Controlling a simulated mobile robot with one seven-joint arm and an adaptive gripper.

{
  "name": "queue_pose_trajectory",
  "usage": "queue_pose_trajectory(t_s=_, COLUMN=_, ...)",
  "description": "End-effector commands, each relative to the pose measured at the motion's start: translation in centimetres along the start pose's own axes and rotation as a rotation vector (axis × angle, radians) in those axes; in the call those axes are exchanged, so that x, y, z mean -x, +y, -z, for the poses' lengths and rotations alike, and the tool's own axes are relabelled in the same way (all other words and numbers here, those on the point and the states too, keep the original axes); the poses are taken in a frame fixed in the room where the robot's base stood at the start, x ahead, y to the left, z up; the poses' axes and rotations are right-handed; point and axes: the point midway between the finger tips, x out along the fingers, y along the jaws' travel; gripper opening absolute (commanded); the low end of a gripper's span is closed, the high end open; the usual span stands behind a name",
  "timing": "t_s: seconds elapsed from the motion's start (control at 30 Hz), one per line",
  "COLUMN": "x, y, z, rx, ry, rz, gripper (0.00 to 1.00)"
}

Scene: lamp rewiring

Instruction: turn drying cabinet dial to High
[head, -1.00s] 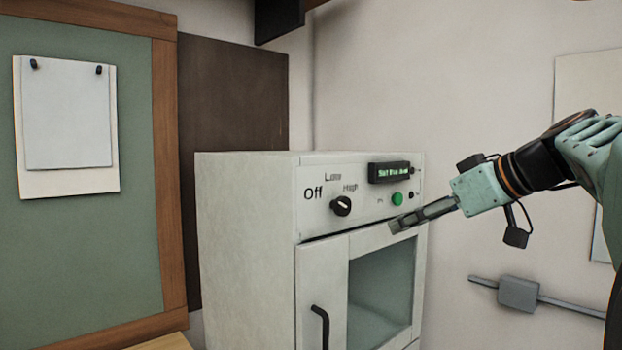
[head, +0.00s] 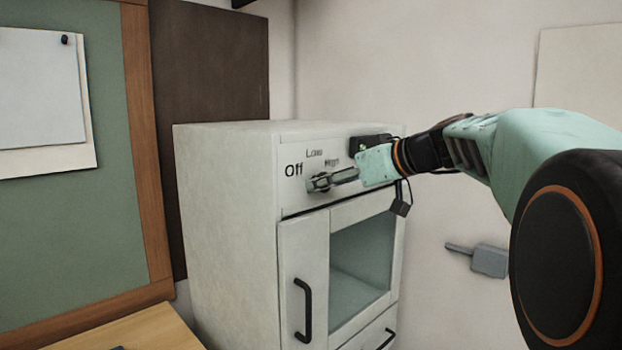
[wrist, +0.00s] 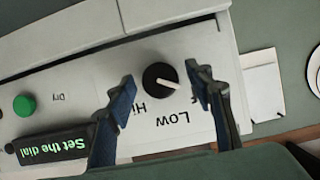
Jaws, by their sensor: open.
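The drying cabinet (head: 230,220) is white, with its control panel at the top front. In the wrist view its round black dial (wrist: 158,74) has a white pointer mark aimed right and slightly down, towards the partly hidden Off label. The Low label (wrist: 172,117) reads upside down below the dial, and the High label (wrist: 139,107) is partly covered by a finger. My gripper (head: 319,182) is at the dial in the head view and mostly hides it. In the wrist view my gripper (wrist: 160,80) is open, one finger on either side of the dial, with visible gaps.
A display (wrist: 48,148) reads "Set the dial", beside a green button (wrist: 24,105). Below the panel are a glass-fronted door with a black handle (head: 303,310) and a drawer. A green board (head: 90,200) stands left; a grey fixture (head: 489,261) is on the right wall.

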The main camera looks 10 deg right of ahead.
Motion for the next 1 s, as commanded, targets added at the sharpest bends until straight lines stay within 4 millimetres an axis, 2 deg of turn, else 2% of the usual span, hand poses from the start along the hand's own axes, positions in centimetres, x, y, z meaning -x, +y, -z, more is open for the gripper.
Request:
queue_pose_trajectory(t_s=0.3, x=-0.29, y=0.02, z=-0.02, rx=0.0, ry=0.0, rz=-0.001, gripper=0.48)
queue_pose_trajectory(t_s=0.67, x=-0.25, y=0.03, z=-0.01, rx=0.0, ry=0.0, rz=-0.001, gripper=0.08)
queue_pose_trajectory(t_s=1.0, x=-0.28, y=0.11, z=-0.05, rx=-0.043, ry=0.0, rz=0.016, gripper=0.07)
